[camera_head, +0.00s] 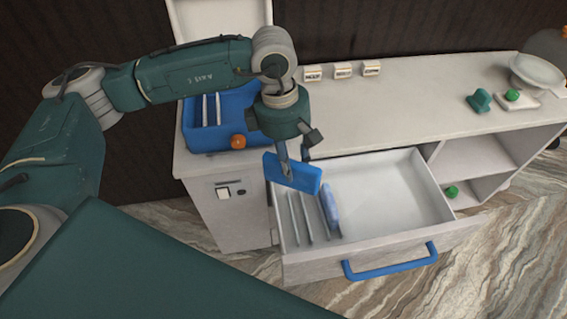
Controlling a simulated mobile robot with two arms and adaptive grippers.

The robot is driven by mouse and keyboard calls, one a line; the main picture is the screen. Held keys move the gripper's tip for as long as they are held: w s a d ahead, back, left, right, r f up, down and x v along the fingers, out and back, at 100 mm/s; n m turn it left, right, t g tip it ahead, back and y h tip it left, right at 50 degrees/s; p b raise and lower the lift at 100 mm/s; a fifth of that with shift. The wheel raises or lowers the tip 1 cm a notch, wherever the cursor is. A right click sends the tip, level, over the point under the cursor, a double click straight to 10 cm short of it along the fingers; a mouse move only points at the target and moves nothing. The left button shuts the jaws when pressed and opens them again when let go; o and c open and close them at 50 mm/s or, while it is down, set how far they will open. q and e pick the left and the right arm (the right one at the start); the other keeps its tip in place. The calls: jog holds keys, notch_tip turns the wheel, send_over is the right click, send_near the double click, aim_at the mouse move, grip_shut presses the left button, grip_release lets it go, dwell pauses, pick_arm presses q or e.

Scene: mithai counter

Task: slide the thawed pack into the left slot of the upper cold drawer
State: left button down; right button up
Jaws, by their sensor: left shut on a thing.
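My left gripper (285,168) is shut on a flat blue pack (307,180). It holds the pack above the left end of the open drawer (400,190), close to its left wall. Thin upright dividers (306,217) form narrow slots at the drawer's left end. A lighter blue pack (330,208) stands in the drawer just right of the dividers. The held pack hides the back part of the slots. I cannot tell whether it touches anything below. My right gripper is not in view.
A blue bin (213,140) with dividers and an orange ball (238,142) at its front sits left of the drawer. The counter (400,110) holds small labels, green items and a white bowl (537,70). The drawer's right part is empty. Its blue handle (390,267) sticks out in front.

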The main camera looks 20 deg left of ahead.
pick_arm(q)
jog(key=shift+w+d+f+n+t+y+b, duration=0.2)
jog(key=shift+w+f+n+y+b, duration=0.45)
jog(key=shift+f+n+b, duration=2.6)
jog(key=shift+w+d+f+n+t+y+b, duration=0.1)
jog(key=shift+w+f+n+t+y+b, duration=0.55)
jog(key=shift+f+n, duration=5)
jog(key=shift+w+d+f+n+g+y+b, duration=0.1)
jog(key=shift+w+f+n+b, duration=1)
jog(key=shift+f+n+b, duration=3.05)
pick_arm(e)
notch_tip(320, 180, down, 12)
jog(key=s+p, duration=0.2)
jog(key=p, duration=0.2)
pick_arm(q)
notch_tip(320, 180, down, 3)
jog(key=shift+r+m, duration=0.1)
jog(key=shift+m, duration=0.75)
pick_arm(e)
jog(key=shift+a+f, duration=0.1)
pick_arm(q)
jog(key=c, duration=1.2)
grip_release()
